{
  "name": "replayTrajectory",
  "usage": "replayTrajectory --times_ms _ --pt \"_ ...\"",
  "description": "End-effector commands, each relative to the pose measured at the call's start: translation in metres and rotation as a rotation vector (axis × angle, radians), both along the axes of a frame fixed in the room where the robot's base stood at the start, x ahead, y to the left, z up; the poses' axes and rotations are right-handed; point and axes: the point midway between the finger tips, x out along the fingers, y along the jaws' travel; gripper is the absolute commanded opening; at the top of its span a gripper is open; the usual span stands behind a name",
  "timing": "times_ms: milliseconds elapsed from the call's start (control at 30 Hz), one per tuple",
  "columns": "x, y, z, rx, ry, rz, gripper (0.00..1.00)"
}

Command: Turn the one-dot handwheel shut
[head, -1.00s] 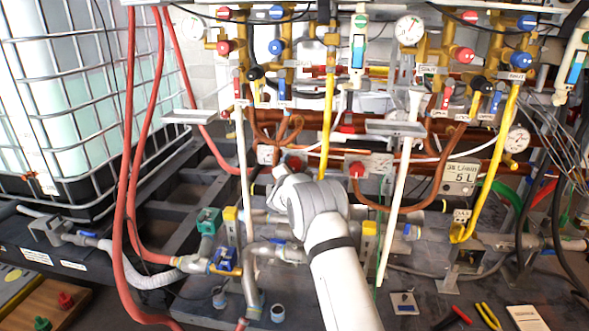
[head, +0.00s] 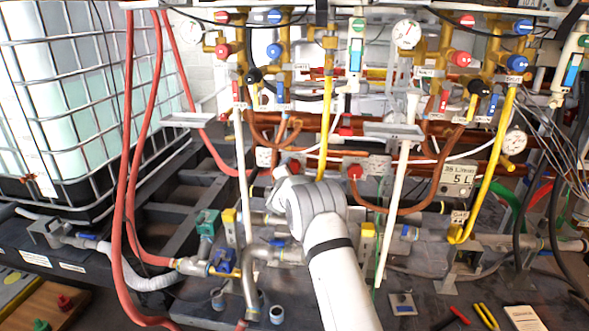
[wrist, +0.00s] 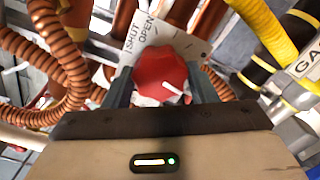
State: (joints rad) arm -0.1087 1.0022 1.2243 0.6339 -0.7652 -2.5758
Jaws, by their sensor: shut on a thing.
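In the wrist view a red handwheel (wrist: 160,72) sits between the two dark fingers of my gripper (wrist: 161,84), which is shut on it. A white line on the wheel points to the lower right. Behind it is a pale plate (wrist: 165,38) lettered SHUT and OPEN, with SHUT on the left. I cannot make out a dot mark. In the head view a red handwheel (head: 294,166) shows just behind my arm's end, which hides most of my gripper there. A second red handwheel (head: 354,171) stands to its right, clear of my arm.
A yellow pipe (head: 327,125) rises between the two wheels. Copper pipes (head: 400,209) curve around the right one. In the wrist view, a ribbed copper-coloured hose (wrist: 72,65) is close on the left and a yellow pipe (wrist: 262,30) on the right.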

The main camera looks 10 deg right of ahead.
Motion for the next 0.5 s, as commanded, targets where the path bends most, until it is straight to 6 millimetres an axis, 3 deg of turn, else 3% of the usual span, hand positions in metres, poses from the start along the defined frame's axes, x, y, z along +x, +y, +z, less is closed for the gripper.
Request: replayTrajectory --times_ms 500 --pt "-0.0002 0.0051 -0.0029 0.452 -0.136 0.008 0.29"
